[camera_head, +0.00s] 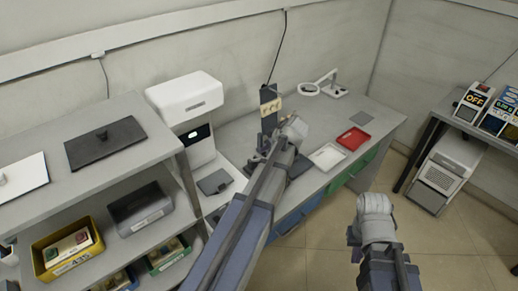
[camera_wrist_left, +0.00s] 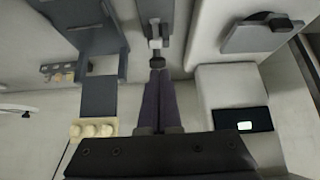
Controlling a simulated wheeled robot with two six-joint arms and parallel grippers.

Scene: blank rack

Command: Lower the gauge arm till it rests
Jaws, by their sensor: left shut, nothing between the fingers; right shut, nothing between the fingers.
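The gauge appears to be the dark upright stand (camera_head: 269,98) with a pale block across it, on the bench in the head view. In the left wrist view its dark post (camera_wrist_left: 98,97) and pale round knobs (camera_wrist_left: 92,130) stand left of my fingers. A grey bar with a small dark-tipped part (camera_wrist_left: 157,46), perhaps the gauge arm, is straight ahead of them. My left gripper (camera_wrist_left: 157,76) is shut and empty, its tips at or just short of that part; contact cannot be told. In the head view my left arm hides the gauge's lower part. My right gripper's fingers do not show.
A white machine (camera_head: 188,101) with a dark screen stands left of the gauge. A white tray (camera_head: 327,157), a red tray (camera_head: 353,138) and a lamp-like stand (camera_head: 320,86) are to the right. A shelf rack (camera_head: 75,210) is at left. Open floor lies at right.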

